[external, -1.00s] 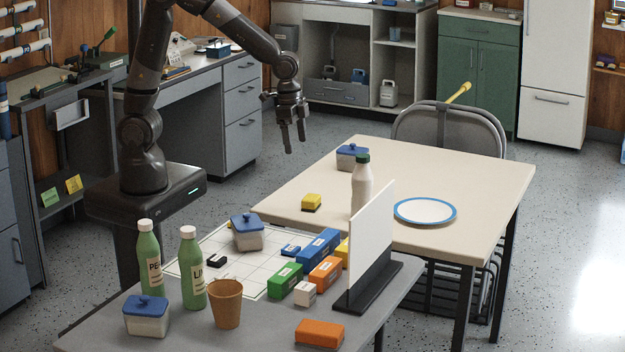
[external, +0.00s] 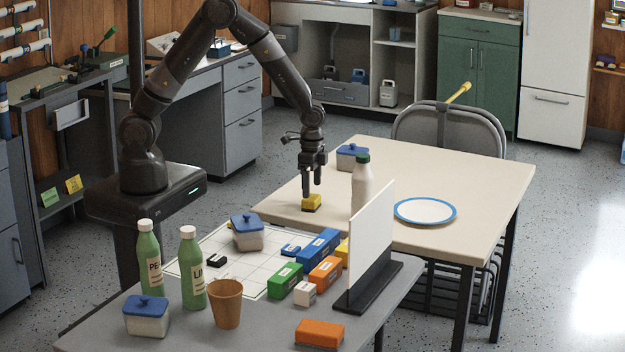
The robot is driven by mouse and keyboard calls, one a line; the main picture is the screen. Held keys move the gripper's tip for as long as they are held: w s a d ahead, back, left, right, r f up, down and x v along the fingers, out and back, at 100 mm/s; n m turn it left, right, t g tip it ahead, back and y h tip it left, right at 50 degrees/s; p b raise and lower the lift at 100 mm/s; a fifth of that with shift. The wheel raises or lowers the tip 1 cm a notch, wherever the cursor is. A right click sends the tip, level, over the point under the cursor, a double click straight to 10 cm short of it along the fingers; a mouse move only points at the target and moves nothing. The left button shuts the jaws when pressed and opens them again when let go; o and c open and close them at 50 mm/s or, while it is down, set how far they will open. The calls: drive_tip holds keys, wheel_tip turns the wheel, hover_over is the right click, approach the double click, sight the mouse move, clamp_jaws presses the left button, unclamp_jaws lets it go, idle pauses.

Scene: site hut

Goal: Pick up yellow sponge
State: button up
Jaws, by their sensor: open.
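The yellow sponge (external: 312,204) is a small block with a dark underside. It lies on the beige table near that table's left edge. My gripper (external: 312,189) points straight down directly over the sponge, with its fingers at the sponge's upper part. The jaws are open. The fingertips partly cover the sponge, and I cannot tell whether they touch it.
A white upright panel (external: 371,240), colored blocks and green bottles (external: 150,262) crowd the grey table in front.

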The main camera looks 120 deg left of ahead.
sight(311, 197)
wheel_tip(311, 197, down, 5)
drive_tip(key=shift+s+f, duration=0.1)
idle(0.3)
drive_tip(key=c, duration=1.1)
drive_tip(key=shift+o, duration=0.2)
